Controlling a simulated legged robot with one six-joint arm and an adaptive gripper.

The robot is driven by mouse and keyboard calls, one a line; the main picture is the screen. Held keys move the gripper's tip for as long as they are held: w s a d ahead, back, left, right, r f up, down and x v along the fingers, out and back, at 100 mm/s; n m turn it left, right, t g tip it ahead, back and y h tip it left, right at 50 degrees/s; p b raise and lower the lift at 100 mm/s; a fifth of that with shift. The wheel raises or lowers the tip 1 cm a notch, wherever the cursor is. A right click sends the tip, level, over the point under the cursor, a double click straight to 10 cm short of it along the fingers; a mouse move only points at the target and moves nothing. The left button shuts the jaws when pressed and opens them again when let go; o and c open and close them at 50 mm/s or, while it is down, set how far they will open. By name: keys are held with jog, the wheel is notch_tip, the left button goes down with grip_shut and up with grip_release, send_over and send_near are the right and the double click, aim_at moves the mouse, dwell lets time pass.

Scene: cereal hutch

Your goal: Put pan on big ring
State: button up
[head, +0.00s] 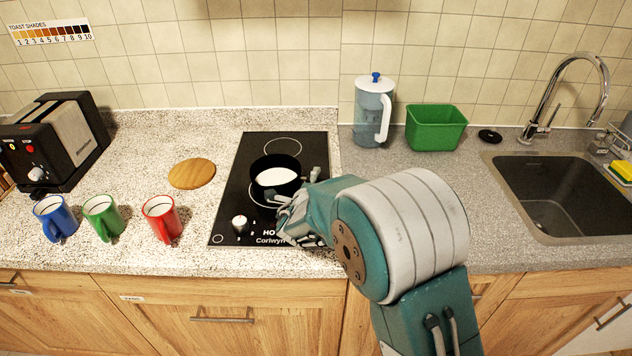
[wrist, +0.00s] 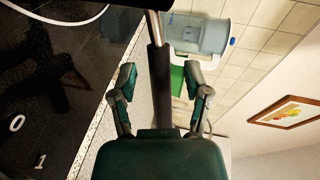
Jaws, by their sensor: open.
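The black pan (head: 277,163) holds white liquid and sits upright on the black hob (head: 232,210). It covers part of the front ring (head: 252,199), whose arc shows at its lower left. The back ring (head: 283,138) looks smaller and is free. My gripper (head: 297,187) is at the pan's front right with its fingers apart. In the wrist view the pan handle (wrist: 158,75), a dark rod with a metal neck, runs between the open fingers of my gripper (wrist: 161,80). I cannot tell whether either finger touches it.
A knob (head: 239,223) stands at the hob's front left. Blue (head: 55,217), green (head: 102,217) and red (head: 161,217) mugs and a round wooden board (head: 192,173) are left of the hob.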

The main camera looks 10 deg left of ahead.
jog(key=v, duration=1.2)
jog(key=shift+a, duration=0.1)
jog(key=s+d+r+m+g+h, duration=0.1)
jog(key=d+r+m+g+h, duration=0.15)
jog(key=d+m, duration=0.6)
jog(key=d+r+m+g+h, duration=0.1)
jog(key=d+r+m+h, duration=0.25)
jog(key=d+m, duration=0.55)
jog(key=s+d+r+m+g+h, duration=0.1)
jog(key=s+d+m+g, duration=0.1)
jog(key=s+d+m, duration=0.3)
jog(key=s+d+r+m+g+h, duration=0.1)
jog(key=s+d+m+g, duration=0.2)
jog(key=d+m, duration=0.45)
jog(key=s+m+y, duration=0.3)
jog(key=s+m, duration=0.4)
jog(key=m, duration=0.5)
jog(key=s+r+m+g+y, duration=0.1)
jog(key=s+m+y, duration=0.3)
jog(key=m, duration=0.9)
jog(key=s, duration=0.3)
jog(key=shift+d, duration=0.2)
